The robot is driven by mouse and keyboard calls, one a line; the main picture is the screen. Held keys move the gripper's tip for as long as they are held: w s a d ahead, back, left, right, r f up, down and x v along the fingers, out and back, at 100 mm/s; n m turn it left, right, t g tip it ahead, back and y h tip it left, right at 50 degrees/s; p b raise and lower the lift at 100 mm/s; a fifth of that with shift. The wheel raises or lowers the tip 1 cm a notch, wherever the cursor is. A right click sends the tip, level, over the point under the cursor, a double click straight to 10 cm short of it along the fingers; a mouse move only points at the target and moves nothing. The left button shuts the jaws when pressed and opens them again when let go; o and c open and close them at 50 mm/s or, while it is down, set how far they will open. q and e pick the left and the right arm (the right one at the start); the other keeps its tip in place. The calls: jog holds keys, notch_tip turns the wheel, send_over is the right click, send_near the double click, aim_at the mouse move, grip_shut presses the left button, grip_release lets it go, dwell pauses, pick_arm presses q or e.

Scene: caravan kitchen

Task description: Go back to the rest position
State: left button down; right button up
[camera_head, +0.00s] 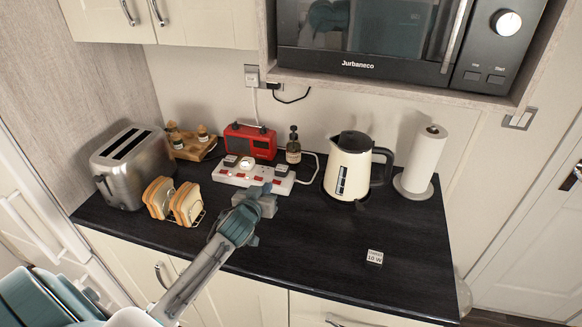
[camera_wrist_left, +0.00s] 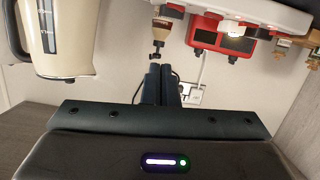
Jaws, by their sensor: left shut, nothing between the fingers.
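My left gripper (camera_head: 266,189) reaches in over the dark worktop from the lower left. Its fingers are shut and empty, in front of the white power strip (camera_head: 238,174). In the left wrist view the two dark fingers (camera_wrist_left: 161,72) lie together with nothing between them. That view is upside down, with the white power strip (camera_wrist_left: 262,12) along the top. My right gripper is not in view.
The dark worktop (camera_head: 330,245) is clear at its front middle. Around it stand a toaster (camera_head: 130,165), a toast rack (camera_head: 190,222), a red radio (camera_head: 250,141), a dark bottle (camera_head: 293,152), a cream kettle (camera_head: 348,168) and a paper roll (camera_head: 424,160). A small white cube (camera_head: 374,257) lies at the right.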

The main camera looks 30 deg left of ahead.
pick_arm(q)
jog(key=shift+s, duration=0.1)
